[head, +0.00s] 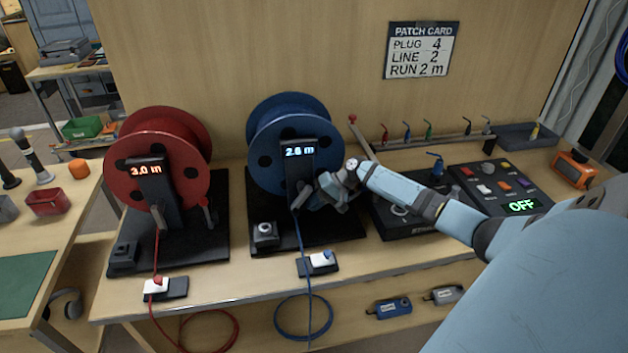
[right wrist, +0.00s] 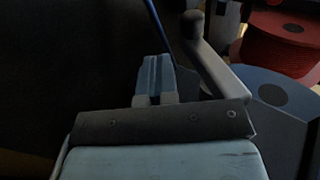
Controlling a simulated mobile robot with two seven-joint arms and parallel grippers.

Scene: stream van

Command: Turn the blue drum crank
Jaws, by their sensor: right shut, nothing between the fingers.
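The blue drum (head: 282,120) stands on a black base at the middle of the bench, its post display reading 2.6 m. My right gripper (head: 308,198) is in front of the drum's post, partly covering the crank there. In the right wrist view the grey crank arm with its dark-tipped handle (right wrist: 193,24) stands just right of my fingertips (right wrist: 153,62). The fingers are shut and empty; whether they touch the crank I cannot tell. The blue cable (head: 301,240) runs down from the drum. My left gripper is not in view.
A red drum (head: 158,150) reading 3.0 m stands to the left. A patch card (head: 421,50) on the wall reads plug 4, line 2, run 2 m. A control box (head: 497,188) showing OFF is at right. A blue-cable switch block (head: 318,264) sits at the front edge.

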